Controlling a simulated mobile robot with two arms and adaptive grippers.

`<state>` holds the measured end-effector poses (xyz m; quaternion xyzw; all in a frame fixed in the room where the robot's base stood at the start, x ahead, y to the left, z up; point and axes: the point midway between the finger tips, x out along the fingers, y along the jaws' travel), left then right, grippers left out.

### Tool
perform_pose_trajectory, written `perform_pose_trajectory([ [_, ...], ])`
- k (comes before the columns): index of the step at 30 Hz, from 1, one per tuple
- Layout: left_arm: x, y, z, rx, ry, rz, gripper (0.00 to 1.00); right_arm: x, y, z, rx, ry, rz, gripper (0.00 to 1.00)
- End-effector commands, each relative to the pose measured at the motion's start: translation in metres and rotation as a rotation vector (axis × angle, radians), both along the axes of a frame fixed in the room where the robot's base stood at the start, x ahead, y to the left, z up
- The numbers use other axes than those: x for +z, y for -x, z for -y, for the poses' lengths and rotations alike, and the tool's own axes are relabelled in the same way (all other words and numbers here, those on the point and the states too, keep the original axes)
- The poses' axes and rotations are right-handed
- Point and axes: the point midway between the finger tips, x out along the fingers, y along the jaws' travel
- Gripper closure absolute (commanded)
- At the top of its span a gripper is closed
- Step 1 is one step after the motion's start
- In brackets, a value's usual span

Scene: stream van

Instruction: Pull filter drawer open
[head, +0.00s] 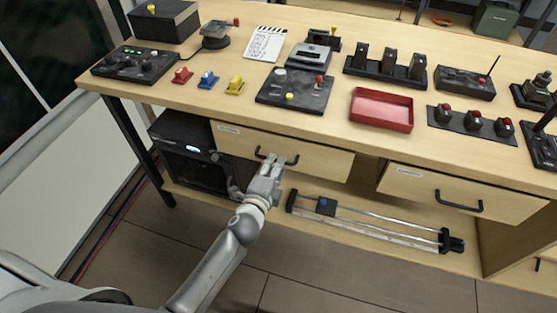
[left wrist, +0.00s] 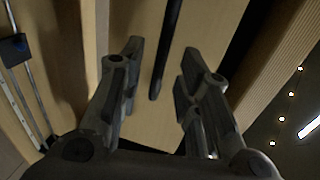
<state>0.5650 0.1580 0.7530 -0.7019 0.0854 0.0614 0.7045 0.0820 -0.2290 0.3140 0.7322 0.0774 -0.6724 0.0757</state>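Two pale wooden drawers sit under the bench top: a left drawer (head: 320,158) and a right drawer (head: 420,186). Each has a small label too small to read, so I cannot tell which is the filter drawer. My left gripper (head: 271,161) is at the left drawer's black bar handle (head: 292,161) and covers part of it. In the left wrist view, the two fingers are apart, with the dark handle (left wrist: 168,45) between and ahead of them; contact is not clear. The right drawer's handle (head: 459,203) is free. My right gripper is out of view.
A slider rail (head: 375,222) lies on the lower shelf (head: 300,212) below the drawers. A black box unit (head: 190,160) stands at the shelf's left. The bench top holds a red tray (head: 382,110), a black panel (head: 295,90) and several small devices.

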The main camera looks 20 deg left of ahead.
Motion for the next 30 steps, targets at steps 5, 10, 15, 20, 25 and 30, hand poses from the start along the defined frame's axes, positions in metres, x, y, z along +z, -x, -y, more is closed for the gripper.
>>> perform_pose_trajectory([
  [5, -0.005, -0.023, 0.001, -0.001, 0.001, 0.001, 0.68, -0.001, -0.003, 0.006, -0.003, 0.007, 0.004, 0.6],
  [10, -0.007, -0.032, 0.002, -0.001, 0.002, 0.0, 0.68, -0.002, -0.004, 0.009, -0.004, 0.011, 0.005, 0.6],
  [15, -0.007, -0.034, 0.001, -0.001, 0.002, 0.0, 0.68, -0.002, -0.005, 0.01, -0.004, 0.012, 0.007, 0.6],
  [20, -0.007, -0.034, 0.001, 0.0, 0.002, 0.0, 0.71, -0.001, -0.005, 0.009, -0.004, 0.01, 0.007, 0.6],
  [25, -0.007, -0.034, 0.001, 0.0, 0.002, 0.0, 0.93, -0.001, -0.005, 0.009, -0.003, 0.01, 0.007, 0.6],
  [30, -0.007, -0.034, 0.001, 0.0, 0.002, 0.0, 1.0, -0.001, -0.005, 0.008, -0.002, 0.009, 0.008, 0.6],
])
